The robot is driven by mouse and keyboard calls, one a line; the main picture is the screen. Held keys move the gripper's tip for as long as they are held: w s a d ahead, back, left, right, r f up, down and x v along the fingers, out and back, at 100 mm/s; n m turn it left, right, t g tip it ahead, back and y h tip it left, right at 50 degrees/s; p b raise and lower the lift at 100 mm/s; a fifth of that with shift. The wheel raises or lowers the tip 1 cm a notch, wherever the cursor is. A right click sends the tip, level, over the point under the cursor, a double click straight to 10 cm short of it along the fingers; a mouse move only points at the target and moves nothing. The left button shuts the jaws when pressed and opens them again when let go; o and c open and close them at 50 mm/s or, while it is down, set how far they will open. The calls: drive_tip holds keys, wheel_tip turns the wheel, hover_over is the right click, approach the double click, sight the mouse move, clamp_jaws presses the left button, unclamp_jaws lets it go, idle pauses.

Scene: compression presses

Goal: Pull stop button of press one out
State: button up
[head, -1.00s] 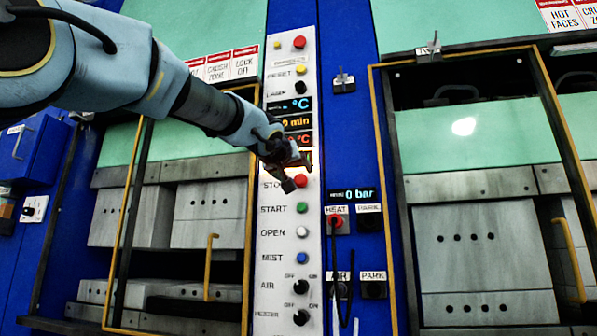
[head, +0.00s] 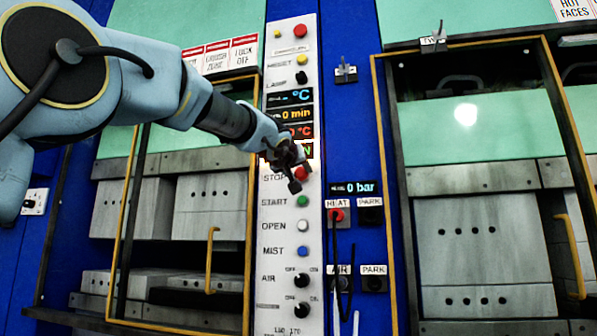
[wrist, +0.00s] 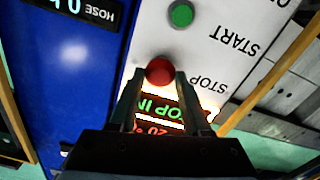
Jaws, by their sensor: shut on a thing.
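The red stop button (head: 301,173) sits on the white control panel (head: 277,245), just above the green START button (head: 303,201). In the wrist view the red button (wrist: 159,71) lies between the tips of my two fingers, next to the STOP label (wrist: 208,84). My gripper (head: 298,178) is at the button in the head view and covers part of it. In the wrist view my gripper (wrist: 160,78) is shut on the button. A lit display (wrist: 160,112) with "STOP IN" lettering shows between and beside the fingers.
Below START are the white OPEN button (head: 303,226), the blue MIST button (head: 303,251) and black knobs. To the right are the HEAT plug (head: 336,215) and hanging cables. Yellow-framed press doors (head: 212,260) flank the panel.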

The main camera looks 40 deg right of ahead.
clamp_jaws()
idle(0.9)
